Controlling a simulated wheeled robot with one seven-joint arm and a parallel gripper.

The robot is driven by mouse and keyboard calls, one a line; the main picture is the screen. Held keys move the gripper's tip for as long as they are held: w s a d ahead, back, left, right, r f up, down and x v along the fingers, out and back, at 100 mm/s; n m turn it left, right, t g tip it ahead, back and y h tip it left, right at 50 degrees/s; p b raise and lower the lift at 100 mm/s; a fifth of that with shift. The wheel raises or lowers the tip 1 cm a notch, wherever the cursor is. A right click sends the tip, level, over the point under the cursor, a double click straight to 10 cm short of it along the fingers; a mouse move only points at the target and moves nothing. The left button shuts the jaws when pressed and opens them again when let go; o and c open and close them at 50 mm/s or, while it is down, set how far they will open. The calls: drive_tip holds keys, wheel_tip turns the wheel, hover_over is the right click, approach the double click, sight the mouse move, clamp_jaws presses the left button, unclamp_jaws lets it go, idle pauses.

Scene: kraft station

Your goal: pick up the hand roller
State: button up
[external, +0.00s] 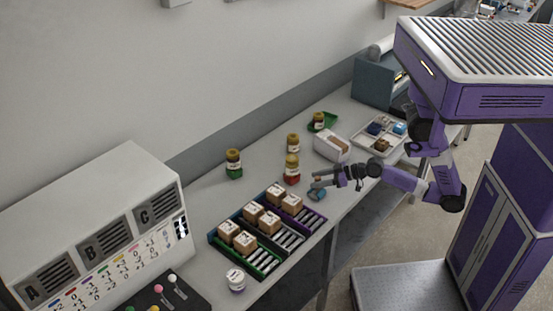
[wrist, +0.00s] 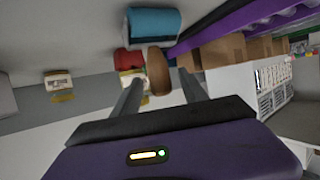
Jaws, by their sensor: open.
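The hand roller (external: 318,194) stands near the front edge of the grey bench, right of the box racks. In the wrist view its blue cylinder (wrist: 155,22) is at the top, and a brown wooden handle (wrist: 158,68) points toward me. My gripper (external: 324,178) reaches in from the right, low over the bench, with its fingers at the roller's handle. In the wrist view my gripper (wrist: 161,80) is open, with the handle's end between or just beyond the fingertips. I cannot tell whether either finger touches it.
Sloped racks (external: 250,262) with several cardboard boxes lie to the left. A white box (external: 331,146) and a parts tray (external: 361,143) are farther back. A white jar (external: 236,281) stands at front left.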

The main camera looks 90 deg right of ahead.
drive_tip(key=shift+x, duration=1.55)
clamp_jaws()
drive_tip(key=shift+r, duration=0.2)
